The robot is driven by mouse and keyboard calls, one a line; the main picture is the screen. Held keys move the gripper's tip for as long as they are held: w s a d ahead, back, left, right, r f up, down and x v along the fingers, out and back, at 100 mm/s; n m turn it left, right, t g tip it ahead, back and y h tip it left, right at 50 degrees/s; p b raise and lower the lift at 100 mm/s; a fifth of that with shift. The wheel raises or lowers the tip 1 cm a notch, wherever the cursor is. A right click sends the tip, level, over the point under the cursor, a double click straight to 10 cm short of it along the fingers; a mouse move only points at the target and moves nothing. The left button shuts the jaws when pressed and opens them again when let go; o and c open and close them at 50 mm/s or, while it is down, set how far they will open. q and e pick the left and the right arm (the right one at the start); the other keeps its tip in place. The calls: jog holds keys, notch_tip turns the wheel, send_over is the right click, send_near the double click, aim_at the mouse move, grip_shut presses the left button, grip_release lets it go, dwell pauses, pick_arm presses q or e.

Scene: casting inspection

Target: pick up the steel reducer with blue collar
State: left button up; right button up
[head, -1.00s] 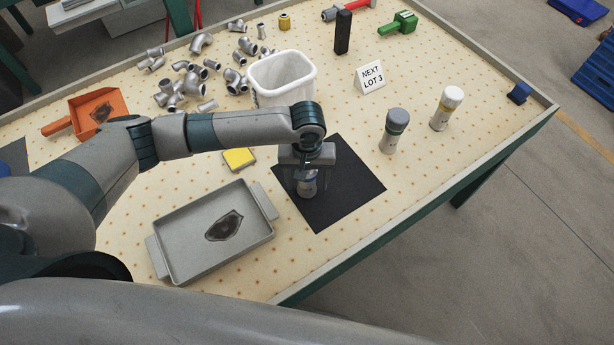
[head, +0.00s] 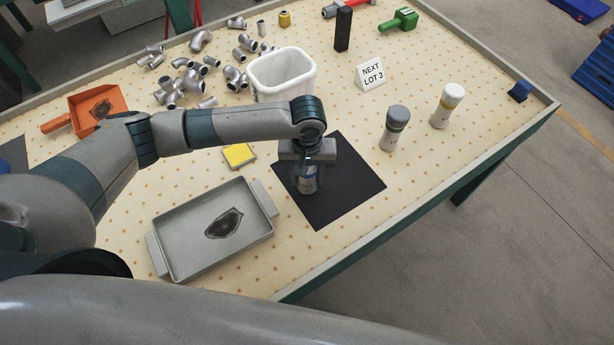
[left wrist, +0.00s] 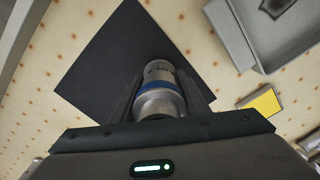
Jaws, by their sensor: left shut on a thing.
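The steel reducer with blue collar (head: 308,184) is upright at the black mat, below my left gripper (head: 307,170). In the left wrist view the reducer (left wrist: 158,88) shows its silver body and blue band between the two dark fingers of the gripper (left wrist: 160,98). The left gripper is shut on it, with a finger on each side. The black mat (head: 345,190) lies under it. I cannot tell whether the reducer's base touches the mat. My right gripper is not in view.
A grey tray (head: 180,268) with a dark patch stands left of the mat. A yellow block (head: 239,155), a white bin (head: 283,92) and several loose steel fittings (head: 185,85) lie beyond.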

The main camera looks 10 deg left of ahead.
aim_at(311, 168)
pick_arm(q)
jog(key=shift+r, duration=0.4)
jog(key=r, duration=0.1)
jog(key=r+b, duration=0.1)
jog(key=r, duration=0.1)
jog(key=shift+w+d+b, duration=0.3)
jog(key=shift+w+d, duration=0.1)
jog(key=w+d+r+b, duration=0.3)
jog(key=w+d+r, duration=0.3)
jog(key=w, duration=0.2)
jog(key=shift+w+d+r+b, duration=0.15)
jog(key=shift+d+r+b, duration=0.2)
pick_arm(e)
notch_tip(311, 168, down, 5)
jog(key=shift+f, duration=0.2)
